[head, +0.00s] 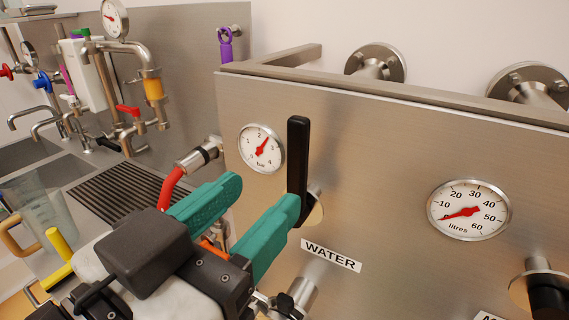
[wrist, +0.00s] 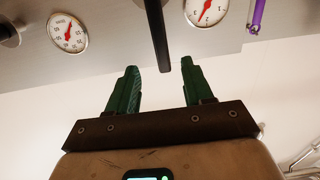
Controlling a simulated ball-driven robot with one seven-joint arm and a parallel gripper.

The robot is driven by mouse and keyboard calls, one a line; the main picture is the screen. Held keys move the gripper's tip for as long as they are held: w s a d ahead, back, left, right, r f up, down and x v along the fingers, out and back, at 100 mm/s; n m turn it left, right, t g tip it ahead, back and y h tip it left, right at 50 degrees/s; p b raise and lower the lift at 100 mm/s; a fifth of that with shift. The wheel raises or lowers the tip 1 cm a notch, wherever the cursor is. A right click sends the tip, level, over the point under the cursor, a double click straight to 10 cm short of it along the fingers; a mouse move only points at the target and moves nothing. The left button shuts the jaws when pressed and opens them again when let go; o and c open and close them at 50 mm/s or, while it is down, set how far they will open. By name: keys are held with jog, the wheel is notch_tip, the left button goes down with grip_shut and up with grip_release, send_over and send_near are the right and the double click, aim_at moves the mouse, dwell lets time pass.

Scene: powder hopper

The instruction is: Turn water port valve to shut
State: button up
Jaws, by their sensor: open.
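The water valve has a long black lever handle (head: 298,155) that stands upright on the steel panel, above the WATER label (head: 331,255). Its pivot is partly hidden behind my gripper's right finger. My gripper (head: 262,196) has teal fingers, spread apart and empty, in front of the panel just left of the lever. In the wrist view my gripper (wrist: 159,72) is open, and the lever (wrist: 157,30) comes down from the top, its end showing between the fingertips, nearer the right one. I cannot tell whether they touch.
A bar gauge (head: 262,149) sits left of the lever and a litres gauge (head: 469,210) to the right. A pipe fitting with a red hose (head: 172,187) is close behind my gripper. A sink and piping with a red-handled valve (head: 129,110) stand at left.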

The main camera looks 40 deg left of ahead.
aim_at(301, 169)
jog(key=shift+x, duration=4.6)
jog(key=shift+a+r, duration=0.1)
jog(key=shift+a, duration=0.1)
grip_shut()
jog(key=shift+d+f+m+b, duration=0.45)
jog(key=shift+m+b, duration=0.25)
jog(key=shift+b, duration=0.45)
jog(key=m+b, duration=0.1)
jog(key=d+m+b, duration=0.1)
jog(key=shift+w+d+f+b, duration=0.15)
jog(key=shift+w+d+b, duration=0.1)
jog(key=shift+d+b, duration=0.1)
jog(key=shift+w+d+m+b, duration=0.1)
jog(key=shift+d+m+b, duration=0.25)
jog(key=shift+m, duration=0.35)
